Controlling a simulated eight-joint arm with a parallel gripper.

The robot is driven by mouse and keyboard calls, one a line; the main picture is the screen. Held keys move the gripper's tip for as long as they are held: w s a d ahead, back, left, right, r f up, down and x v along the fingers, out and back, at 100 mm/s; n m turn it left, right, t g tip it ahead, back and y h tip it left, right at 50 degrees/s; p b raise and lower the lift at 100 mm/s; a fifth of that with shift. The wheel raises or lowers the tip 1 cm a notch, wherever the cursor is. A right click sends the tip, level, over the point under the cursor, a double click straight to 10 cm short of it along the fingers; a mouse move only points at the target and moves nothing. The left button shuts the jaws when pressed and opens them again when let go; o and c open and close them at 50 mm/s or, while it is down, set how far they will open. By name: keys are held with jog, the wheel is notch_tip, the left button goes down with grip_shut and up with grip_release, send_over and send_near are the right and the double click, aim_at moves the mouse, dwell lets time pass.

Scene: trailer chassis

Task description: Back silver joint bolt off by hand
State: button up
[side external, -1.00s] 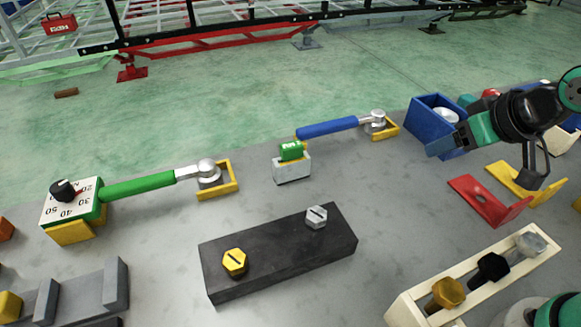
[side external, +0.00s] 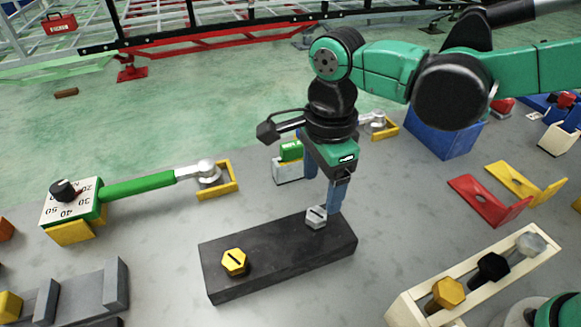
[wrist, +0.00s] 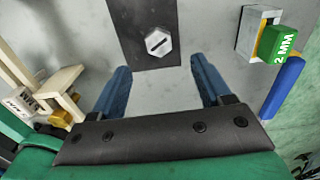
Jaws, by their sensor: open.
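The silver joint bolt (side external: 316,216), a hex head with a slot, stands in the right end of the black block (side external: 275,262) in the side view. In the wrist view the silver bolt (wrist: 158,41) lies ahead of the fingertips and roughly between their lines. A yellow slotted bolt (side external: 234,262) is in the block's left end. My gripper (side external: 335,205) points down just behind and right of the silver bolt in the side view. Its blue fingers (wrist: 163,78) are spread with nothing between them. Whether a finger touches the bolt is unclear from the side.
A green 2 MM block (wrist: 279,45) on a grey stand and a blue-handled wrench (wrist: 283,88) lie close by. A green-handled wrench (side external: 138,186) is at left. A cream rack (side external: 403,310) of bolts stands at front right. The blue bin (side external: 445,137) is behind.

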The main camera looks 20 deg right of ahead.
aim_at(317, 214)
jog(key=shift+a+f, duration=0.15)
jog(key=shift+f, duration=2.75)
grip_shut()
